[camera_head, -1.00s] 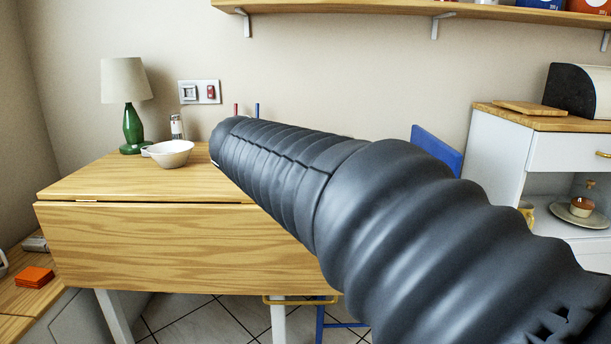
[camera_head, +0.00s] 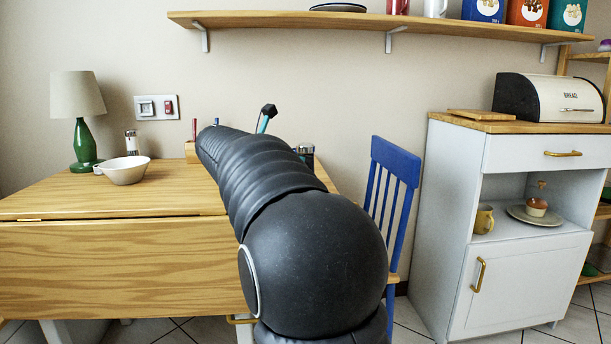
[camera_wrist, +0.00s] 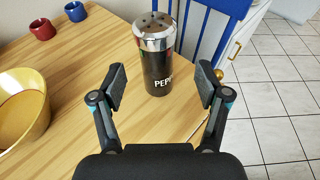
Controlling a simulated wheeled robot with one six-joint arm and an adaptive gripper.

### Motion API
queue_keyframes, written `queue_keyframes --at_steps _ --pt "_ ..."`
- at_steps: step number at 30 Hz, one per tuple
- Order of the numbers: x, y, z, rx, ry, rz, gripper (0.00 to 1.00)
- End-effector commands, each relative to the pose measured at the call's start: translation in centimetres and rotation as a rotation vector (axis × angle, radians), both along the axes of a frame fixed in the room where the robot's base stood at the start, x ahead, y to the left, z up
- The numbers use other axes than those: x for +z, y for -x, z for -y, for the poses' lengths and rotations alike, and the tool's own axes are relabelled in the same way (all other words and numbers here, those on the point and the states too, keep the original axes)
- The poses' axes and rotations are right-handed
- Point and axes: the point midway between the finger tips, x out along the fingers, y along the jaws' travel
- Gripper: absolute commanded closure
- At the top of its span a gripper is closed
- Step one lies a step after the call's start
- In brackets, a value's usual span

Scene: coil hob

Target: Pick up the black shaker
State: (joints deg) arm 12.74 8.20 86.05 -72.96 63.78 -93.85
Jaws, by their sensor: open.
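The black shaker (camera_wrist: 158,72) stands upright on the wooden table, with a holed silver cap and white lettering on its side. In the wrist view it is ahead of and between the two fingers of my gripper (camera_wrist: 161,84). The fingers are spread, with a visible gap on each side of it. In the head view my arm hides most of the gripper, but one finger (camera_head: 266,117) sticks up behind it. A small part of what looks like the black shaker (camera_head: 305,152) shows just right of my arm.
A blue chair (camera_wrist: 200,22) stands close behind the shaker, at the table's edge. A red cup (camera_wrist: 43,29), a blue cup (camera_wrist: 75,12) and a yellow bowl (camera_wrist: 14,128) are to the left. A lamp (camera_head: 82,140), a white bowl (camera_head: 124,171) and another shaker (camera_head: 131,143) stand farther left.

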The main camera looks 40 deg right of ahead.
Motion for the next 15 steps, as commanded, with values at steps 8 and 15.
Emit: queue_keyframes --at_steps 8,15 --pt "-0.6 -0.4 1.3 0.001 -0.001 0.000 0.25" --pt "-2.1 -1.4 3.8 -0.002 -0.001 0.000 0.25"
